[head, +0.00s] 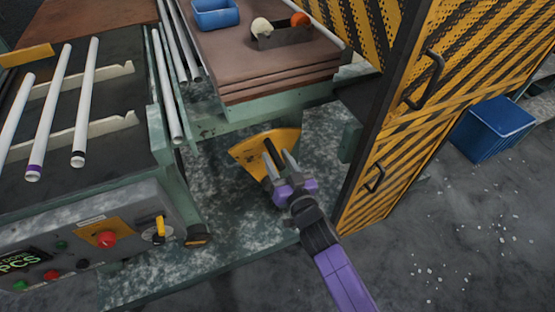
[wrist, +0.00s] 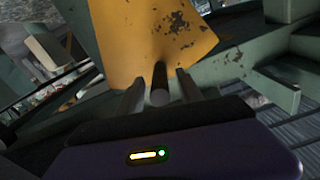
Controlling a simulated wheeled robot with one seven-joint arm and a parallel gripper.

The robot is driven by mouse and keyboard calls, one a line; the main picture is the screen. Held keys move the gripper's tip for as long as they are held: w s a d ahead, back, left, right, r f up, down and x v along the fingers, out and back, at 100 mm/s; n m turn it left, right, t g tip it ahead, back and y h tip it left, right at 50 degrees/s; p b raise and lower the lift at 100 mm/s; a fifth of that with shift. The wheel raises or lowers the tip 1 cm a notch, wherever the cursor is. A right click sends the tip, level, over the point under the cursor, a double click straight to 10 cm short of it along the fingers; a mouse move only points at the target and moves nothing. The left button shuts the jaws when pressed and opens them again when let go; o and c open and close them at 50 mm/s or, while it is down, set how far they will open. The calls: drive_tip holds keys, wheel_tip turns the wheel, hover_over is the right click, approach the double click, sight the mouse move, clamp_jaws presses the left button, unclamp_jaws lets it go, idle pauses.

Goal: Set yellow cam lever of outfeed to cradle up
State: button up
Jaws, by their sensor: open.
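The yellow cam plate (head: 248,152), worn at its edges, sits low on the machine frame below the brown-topped outfeed bench. It fills the upper middle of the wrist view (wrist: 140,35), with chipped paint. A short dark lever handle (head: 269,147) stands out from it; its rounded end (wrist: 160,94) faces the wrist camera. My gripper (head: 276,156) is at the plate with its fingers apart. In the wrist view the fingers (wrist: 159,88) lie on either side of the handle, with gaps visible. Whether either finger touches it I cannot tell.
A black-and-yellow striped cabinet door (head: 385,165) with handles stands close right of my arm. White tubes (head: 48,112) rest on notched cradles at left. A control panel (head: 95,245) is at lower left. A blue bin (head: 493,130) stands on open floor at right.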

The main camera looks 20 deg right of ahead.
drive_tip(key=shift+w, duration=0.15)
clamp_jaws()
idle(1.4)
